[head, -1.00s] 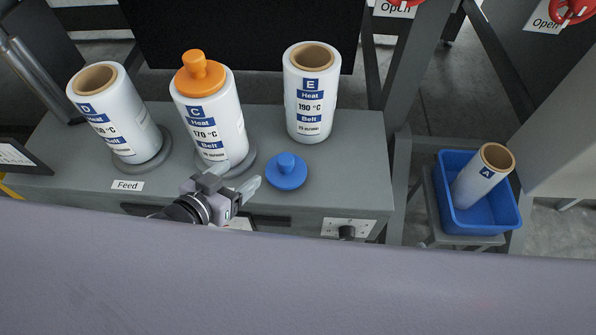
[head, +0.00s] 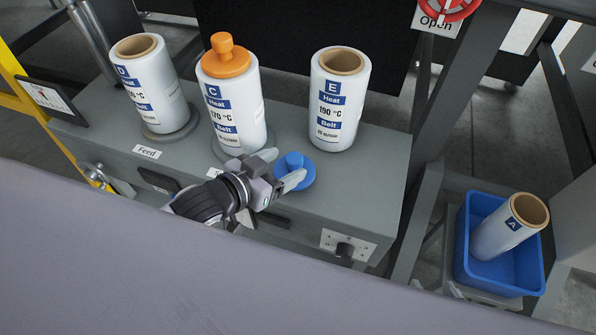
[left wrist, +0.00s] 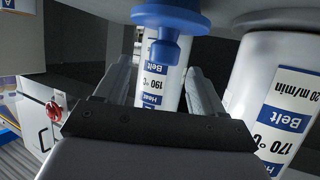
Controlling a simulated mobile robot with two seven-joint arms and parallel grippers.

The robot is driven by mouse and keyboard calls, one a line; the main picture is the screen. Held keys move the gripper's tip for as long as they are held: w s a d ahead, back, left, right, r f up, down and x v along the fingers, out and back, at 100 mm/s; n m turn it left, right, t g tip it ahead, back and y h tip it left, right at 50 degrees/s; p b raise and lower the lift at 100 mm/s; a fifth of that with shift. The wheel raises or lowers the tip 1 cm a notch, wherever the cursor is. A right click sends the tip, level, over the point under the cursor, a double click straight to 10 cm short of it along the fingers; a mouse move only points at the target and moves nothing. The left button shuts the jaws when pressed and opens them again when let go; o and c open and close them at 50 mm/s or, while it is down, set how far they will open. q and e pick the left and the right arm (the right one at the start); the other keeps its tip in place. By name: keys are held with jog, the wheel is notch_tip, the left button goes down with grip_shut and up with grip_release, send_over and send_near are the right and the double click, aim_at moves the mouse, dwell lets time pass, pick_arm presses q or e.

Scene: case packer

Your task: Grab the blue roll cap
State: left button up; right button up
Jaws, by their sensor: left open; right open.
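The blue roll cap (head: 305,180) lies knob up on the grey bench, in front of roll E (head: 340,98). My left gripper (head: 282,167) is open at the cap, its two fingers reaching to either side of the knob and partly hiding the cap. In the left wrist view, which is upside down, the cap (left wrist: 172,20) is at the top, and its knob points down into the gap between the open fingers (left wrist: 160,68). I cannot tell whether a finger touches the knob. My right gripper is not in view.
Roll C (head: 238,112) with an orange cap (head: 226,62) stands close behind the left gripper. Roll D (head: 155,85) stands further left. Roll A (head: 508,228) leans in a blue bin (head: 500,278) at the right. The bench (head: 380,165) is clear right of the cap.

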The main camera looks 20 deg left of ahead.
aim_at(291, 161)
pick_arm(q)
jog(key=shift+b+x, duration=0.6)
jog(key=shift+x, duration=2.7)
jog(key=shift+a+f, duration=0.15)
jog(key=shift+a, duration=0.05)
jog(key=shift+c, duration=0.3)
jog(key=c, duration=1.1)
